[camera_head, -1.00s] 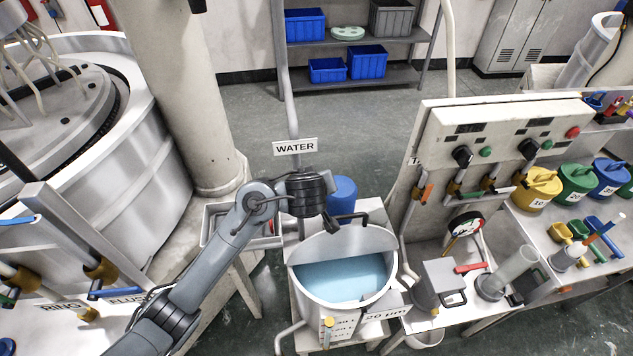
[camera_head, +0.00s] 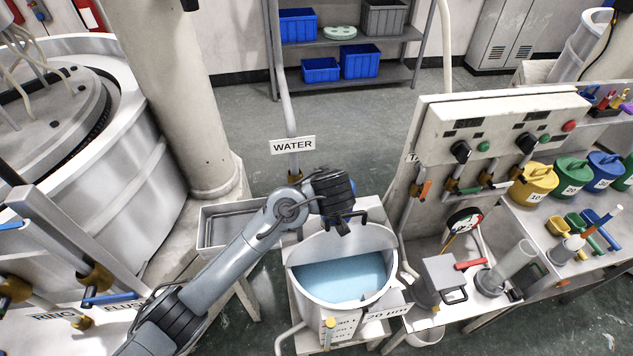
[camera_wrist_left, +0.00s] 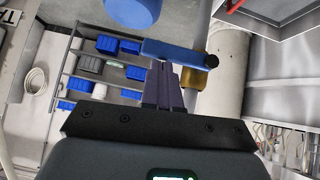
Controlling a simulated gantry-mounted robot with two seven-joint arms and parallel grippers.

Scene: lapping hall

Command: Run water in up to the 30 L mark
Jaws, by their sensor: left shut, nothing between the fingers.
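The white round tub (camera_head: 300,285) stands on a bench at the centre and holds light-blue water (camera_head: 342,278). A scale plate (camera_head: 345,325) reading 30 L is on its front; the water level against the mark is too small to read. The WATER sign (camera_head: 292,145) hangs on a grey pipe behind. My left gripper (camera_head: 343,230) is over the tub's back rim, shut and empty. In the left wrist view its fingers (camera_wrist_left: 164,84) are close to a blue lever (camera_wrist_left: 178,51) by a brass valve body (camera_wrist_left: 195,82); whether they touch is unclear. This lever is hidden in the head view.
A blue rounded thing (camera_head: 353,190) is mostly hidden behind my left wrist. A control panel (camera_head: 500,140) with knobs and valves stands at the right. A large lapping machine (camera_head: 130,150) and a column (camera_head: 185,90) stand at the left.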

